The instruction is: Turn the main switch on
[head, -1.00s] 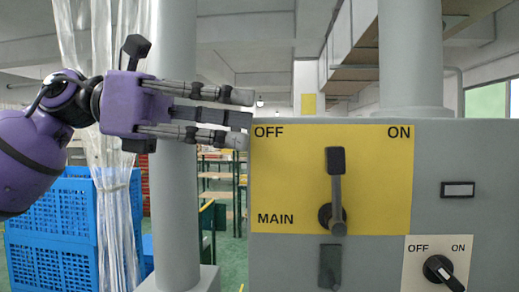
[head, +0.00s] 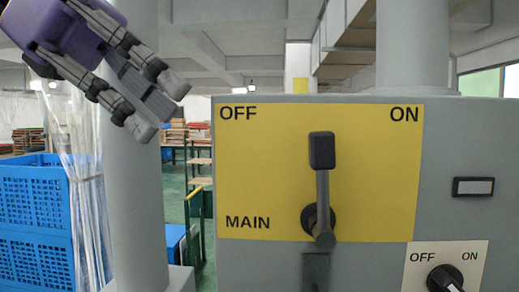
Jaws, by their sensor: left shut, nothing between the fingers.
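The main switch is a dark lever (head: 322,190) on a yellow plate (head: 270,180) marked OFF at upper left, ON at upper right and MAIN at lower left. The lever stands about upright, its black knob at the top, between the two marks. My left gripper (head: 160,110) is at the upper left in the head view, fingers pointing down and right. It is shut and empty, left of the yellow plate and apart from the lever. My right gripper is not in view.
The grey cabinet (head: 450,140) carries a smaller rotary switch (head: 445,278) with OFF and ON marks at lower right, and a small label (head: 473,187). A grey post (head: 135,200) stands left of the cabinet. Blue crates (head: 35,220) are stacked at far left.

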